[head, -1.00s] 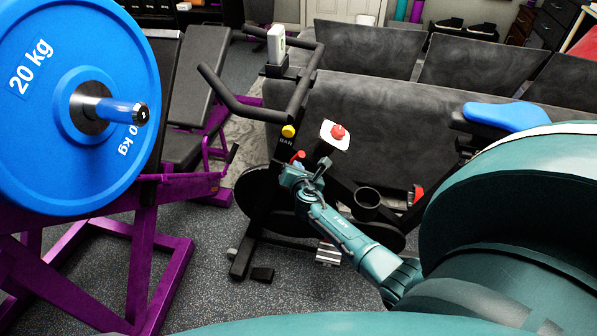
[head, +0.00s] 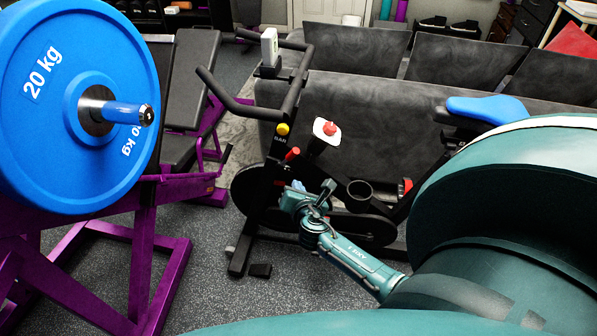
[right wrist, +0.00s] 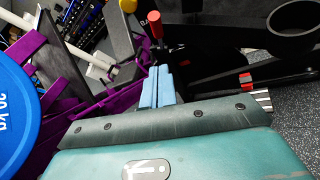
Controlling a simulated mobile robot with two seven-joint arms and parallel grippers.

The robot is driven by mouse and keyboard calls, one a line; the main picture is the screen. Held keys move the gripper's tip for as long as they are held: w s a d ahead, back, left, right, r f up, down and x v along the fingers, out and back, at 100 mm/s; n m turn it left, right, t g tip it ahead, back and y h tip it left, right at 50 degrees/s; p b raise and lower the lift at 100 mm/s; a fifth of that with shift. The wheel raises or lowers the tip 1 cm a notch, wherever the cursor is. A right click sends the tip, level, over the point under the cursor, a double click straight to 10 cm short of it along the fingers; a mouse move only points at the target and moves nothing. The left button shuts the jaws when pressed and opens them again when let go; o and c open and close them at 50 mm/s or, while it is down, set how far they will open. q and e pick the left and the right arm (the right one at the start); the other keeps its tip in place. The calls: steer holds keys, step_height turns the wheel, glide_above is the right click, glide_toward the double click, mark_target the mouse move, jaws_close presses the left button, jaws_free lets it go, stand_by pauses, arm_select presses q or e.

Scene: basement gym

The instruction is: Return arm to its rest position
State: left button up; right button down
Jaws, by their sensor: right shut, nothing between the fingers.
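My right arm reaches in from the lower right in the head view. Its gripper (head: 292,187) is at the exercise bike (head: 268,165), a little below the bike's red knob (head: 292,154). In the right wrist view the gripper's two light blue fingers (right wrist: 157,88) are pressed together with nothing between them. The red knob (right wrist: 155,24) stands beyond the fingertips there, apart from them. My left gripper is not in view.
A blue 20 kg plate (head: 50,130) on a purple rack (head: 140,260) stands at the left. A grey sofa (head: 360,110) is behind the bike. The blue bike seat (head: 487,109) is at the right. Speckled floor lies open at the front.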

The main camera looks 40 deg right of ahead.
steer(key=shift+s+a+r, duration=0.15)
steer(key=shift+s+r, duration=0.05)
steer(key=shift+s, duration=0.25)
